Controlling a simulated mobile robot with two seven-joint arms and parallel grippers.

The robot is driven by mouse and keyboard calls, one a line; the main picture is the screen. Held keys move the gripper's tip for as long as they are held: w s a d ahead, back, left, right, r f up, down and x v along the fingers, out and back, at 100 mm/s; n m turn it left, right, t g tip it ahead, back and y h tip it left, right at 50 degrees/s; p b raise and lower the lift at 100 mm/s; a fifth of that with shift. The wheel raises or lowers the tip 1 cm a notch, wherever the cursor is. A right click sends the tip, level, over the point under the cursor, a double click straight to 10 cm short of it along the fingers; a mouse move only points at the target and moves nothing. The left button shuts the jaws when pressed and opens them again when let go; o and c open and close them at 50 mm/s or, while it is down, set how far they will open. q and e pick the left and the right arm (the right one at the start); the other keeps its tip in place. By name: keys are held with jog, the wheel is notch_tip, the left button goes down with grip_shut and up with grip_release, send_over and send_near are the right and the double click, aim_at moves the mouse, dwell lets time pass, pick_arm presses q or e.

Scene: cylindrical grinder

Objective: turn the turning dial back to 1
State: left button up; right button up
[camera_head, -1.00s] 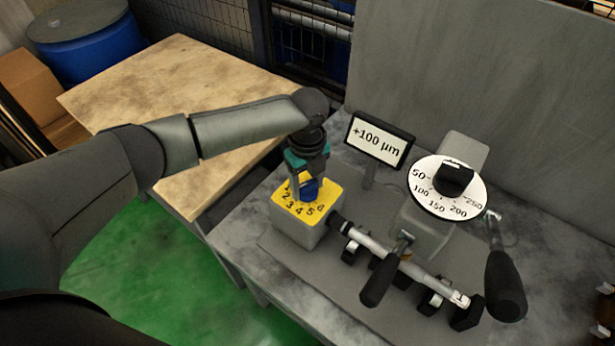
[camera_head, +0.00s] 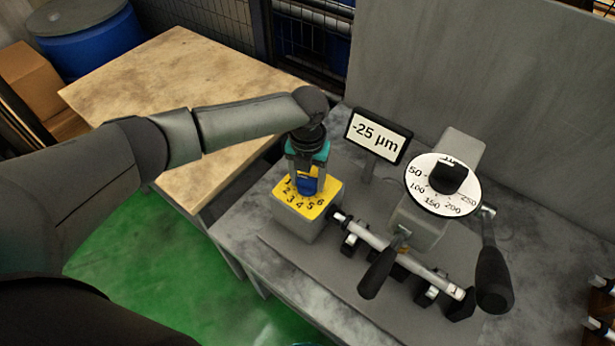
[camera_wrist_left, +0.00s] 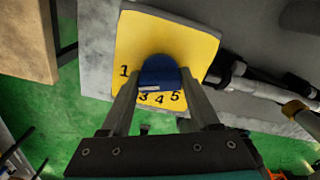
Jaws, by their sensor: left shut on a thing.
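The turning dial is a blue knob (camera_head: 306,184) on a yellow numbered plate (camera_head: 287,203) atop a grey box. My left gripper (camera_head: 307,177) reaches down from above and is shut on the knob, one finger on each side. In the left wrist view the blue knob (camera_wrist_left: 159,72) sits between the fingers, with the yellow plate (camera_wrist_left: 190,38) around it. The numbers 1, 3, 4 and 5 show there; 2 and 6 are covered. I cannot tell which number the knob points to. My right gripper is not in view.
A display (camera_head: 378,136) behind the box reads -25 µm. A white round scale (camera_head: 422,199) with a black knob stands to the right. A shaft (camera_head: 372,241) and black-handled levers (camera_head: 494,281) lie beside the box. A wooden table (camera_head: 170,75) is at the left.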

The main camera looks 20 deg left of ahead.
aim_at(307, 178)
pick_arm(q)
jog(key=shift+m, duration=0.5)
jog(key=o, duration=1.3)
notch_tip(307, 178, up, 15)
jog(key=shift+r, duration=0.15)
